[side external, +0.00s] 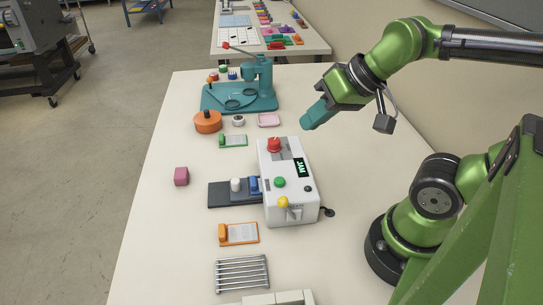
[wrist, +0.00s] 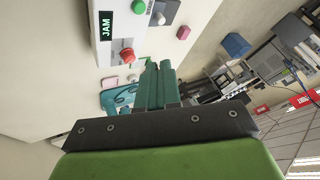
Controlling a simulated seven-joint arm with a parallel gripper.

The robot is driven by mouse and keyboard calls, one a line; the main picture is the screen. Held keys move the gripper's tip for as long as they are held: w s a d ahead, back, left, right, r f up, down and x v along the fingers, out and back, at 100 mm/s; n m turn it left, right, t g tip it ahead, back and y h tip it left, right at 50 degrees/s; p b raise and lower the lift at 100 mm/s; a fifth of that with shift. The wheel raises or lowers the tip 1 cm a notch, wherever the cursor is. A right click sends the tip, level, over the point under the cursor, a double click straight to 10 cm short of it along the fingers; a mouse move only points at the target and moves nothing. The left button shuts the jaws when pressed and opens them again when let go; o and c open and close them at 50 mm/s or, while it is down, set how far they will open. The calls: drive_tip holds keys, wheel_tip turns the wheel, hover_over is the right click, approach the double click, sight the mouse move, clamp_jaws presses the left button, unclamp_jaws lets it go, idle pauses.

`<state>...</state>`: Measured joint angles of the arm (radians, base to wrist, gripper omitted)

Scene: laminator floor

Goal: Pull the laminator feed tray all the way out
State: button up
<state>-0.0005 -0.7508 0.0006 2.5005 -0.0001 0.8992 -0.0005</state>
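The laminator (side external: 291,190) is a white box with a red mushroom knob, a green button, a yellow-topped lever and a small display reading JAM. Its dark grey feed tray (side external: 220,195) sticks out of the left side and bears a white knob (side external: 236,185) and a blue block (side external: 254,185). In the wrist view the laminator (wrist: 107,52) is at upper left, with part of the tray (wrist: 170,11) at the top edge. My gripper (side external: 306,126) is raised above and behind the laminator, apart from it. Its teal fingers (wrist: 158,65) look together and empty.
A teal press (side external: 256,88), an orange round container (side external: 208,122) and a green-clipped card (side external: 233,140) lie behind. A magenta cube (side external: 181,176) sits left of the tray. An orange-clipped card (side external: 238,234) and a metal rack (side external: 241,272) are in front. The table's left edge is beyond the cube.

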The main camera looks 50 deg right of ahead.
sight(235, 180)
drive_tip(key=shift+o, duration=1.1)
drive_tip(key=shift+a+f, duration=0.1)
drive_tip(key=shift+f, duration=0.15)
drive_tip(key=o, duration=0.5)
drive_tip(key=shift+w+a+f+g, duration=0.2)
drive_tip(key=shift+w+f+g, duration=0.15)
drive_tip(key=shift+w, duration=0.25)
drive_tip(key=shift+w+a+f+g, duration=0.2)
drive_tip(key=shift+w+g, duration=0.25)
drive_tip(key=shift+w, duration=0.1)
drive_tip(key=shift+o, duration=0.4)
drive_tip(key=w+a+f+n+g, duration=0.1)
drive_tip(key=w+a+f+g, duration=0.1)
drive_tip(key=w, duration=0.4)
drive_tip(key=w+a+f+n+g+h, duration=0.1)
drive_tip(key=w+a+f+n+g, duration=0.1)
drive_tip(key=w, duration=0.5)
drive_tip(key=shift+g, duration=0.5)
drive_tip(key=shift+n+g+h, duration=0.3)
drive_tip(key=shift+n+h, duration=0.2)
drive_tip(key=f, duration=0.5)
drive_tip(key=w+f, duration=0.1)
drive_tip(key=f, duration=0.4)
drive_tip(key=w+f, duration=0.1)
drive_tip(key=f, duration=0.4)
drive_tip(key=shift+f, duration=0.35)
clamp_jaws()
